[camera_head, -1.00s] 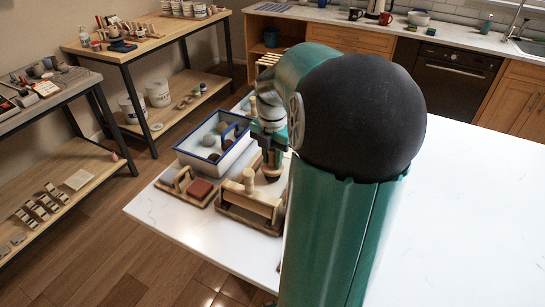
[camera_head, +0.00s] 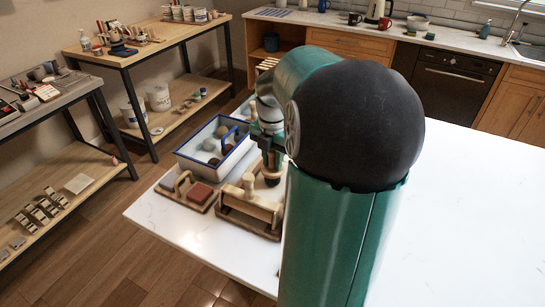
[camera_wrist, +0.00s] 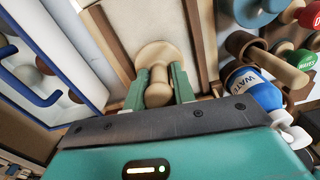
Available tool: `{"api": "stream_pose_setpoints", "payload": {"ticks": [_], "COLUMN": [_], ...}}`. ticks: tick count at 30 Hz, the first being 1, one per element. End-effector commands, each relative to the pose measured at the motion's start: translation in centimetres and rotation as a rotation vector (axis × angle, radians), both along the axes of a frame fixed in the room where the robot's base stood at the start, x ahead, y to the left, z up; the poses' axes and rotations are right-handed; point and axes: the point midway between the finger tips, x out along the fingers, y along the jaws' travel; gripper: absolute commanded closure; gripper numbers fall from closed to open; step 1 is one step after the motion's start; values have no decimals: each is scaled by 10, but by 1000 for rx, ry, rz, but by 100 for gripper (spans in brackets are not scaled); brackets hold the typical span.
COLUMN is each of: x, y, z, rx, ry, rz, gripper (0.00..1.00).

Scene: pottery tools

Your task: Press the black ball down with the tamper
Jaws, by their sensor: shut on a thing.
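In the wrist view my gripper (camera_wrist: 158,88) is shut on the wooden tamper (camera_wrist: 157,57). Its handle is between the green fingers and its round disc faces away from me, over a cream board with a wooden frame (camera_wrist: 199,40). In the head view my gripper (camera_head: 270,155) is partly hidden by my arm. A dark round thing (camera_head: 272,182) shows just below it; I cannot tell if it is the black ball. Several balls, some dark (camera_head: 214,162), lie in the blue-rimmed white tray (camera_head: 186,161). No black ball shows under the disc in the wrist view.
The white worktop (camera_head: 470,220) is clear at the right.

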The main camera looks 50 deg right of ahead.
Motion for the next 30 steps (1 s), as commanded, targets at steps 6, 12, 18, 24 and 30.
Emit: {"api": "stream_pose_setpoints", "payload": {"ticks": [6, 12, 18, 24, 30], "x": [0, 0, 0, 0, 0], "y": [0, 0, 0, 0, 0], "z": [-5, -10, -15, -16, -16], "rx": [0, 0, 1, 1, 1], "ry": [0, 0, 1, 1, 1], "rz": [1, 1, 0, 0, 0], "gripper": [100, 100, 100, 100, 100]}}
